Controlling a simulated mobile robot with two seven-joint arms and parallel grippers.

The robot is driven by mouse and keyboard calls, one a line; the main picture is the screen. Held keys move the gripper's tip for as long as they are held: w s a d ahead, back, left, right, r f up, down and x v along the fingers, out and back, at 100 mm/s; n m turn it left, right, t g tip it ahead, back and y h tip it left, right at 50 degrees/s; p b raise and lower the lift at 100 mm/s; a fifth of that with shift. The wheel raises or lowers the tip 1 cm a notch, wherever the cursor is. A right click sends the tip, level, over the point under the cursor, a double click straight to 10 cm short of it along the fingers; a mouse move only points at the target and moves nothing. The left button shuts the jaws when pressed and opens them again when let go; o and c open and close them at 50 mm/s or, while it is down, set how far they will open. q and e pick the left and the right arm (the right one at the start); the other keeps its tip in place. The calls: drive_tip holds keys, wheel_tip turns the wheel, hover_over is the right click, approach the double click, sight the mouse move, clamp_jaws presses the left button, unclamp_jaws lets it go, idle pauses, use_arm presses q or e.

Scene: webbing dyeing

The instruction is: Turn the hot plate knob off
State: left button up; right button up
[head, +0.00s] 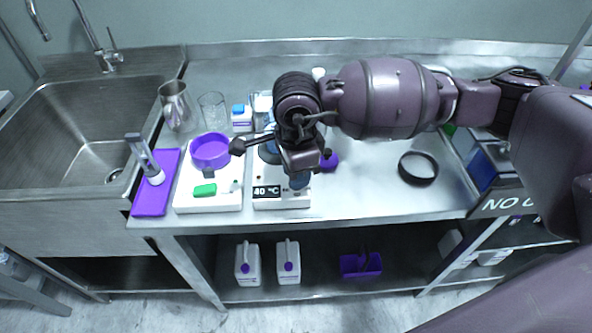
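The hot plate (267,203) is a white unit on the steel bench, with a dark display reading 40 °C on its front left. My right arm comes in from the right. My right gripper (299,172) points down over the front right of the hot plate. Its fingertips and the knob cannot be told apart there, so I cannot tell whether it touches the knob or is open or shut. The arm hides much of the hot plate's top and of the vessel on it. My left gripper is not in view.
Left of the hot plate is a white unit (209,204) with a purple bowl (210,150) and a green block (205,190). A purple mat (150,198), metal jug (175,106) and glass beaker (212,110) stand near the sink. A black ring (418,168) lies right; bench around it is clear.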

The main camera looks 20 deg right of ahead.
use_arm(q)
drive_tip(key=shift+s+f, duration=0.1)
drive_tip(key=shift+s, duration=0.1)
use_arm(e)
drive_tip(key=o, duration=0.9)
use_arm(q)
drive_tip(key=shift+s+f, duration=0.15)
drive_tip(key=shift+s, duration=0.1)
use_arm(e)
drive_tip(key=shift+r, duration=0.5)
wheel_tip(320, 180, up, 8)
drive_tip(key=shift+r+p, duration=0.15)
drive_tip(key=shift+p, duration=0.4)
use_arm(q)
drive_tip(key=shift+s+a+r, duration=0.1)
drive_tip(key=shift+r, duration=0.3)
use_arm(e)
drive_tip(key=shift+r, duration=0.8)
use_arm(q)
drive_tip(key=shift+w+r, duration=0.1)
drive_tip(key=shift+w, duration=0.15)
use_arm(e)
drive_tip(key=shift+f, duration=0.1)
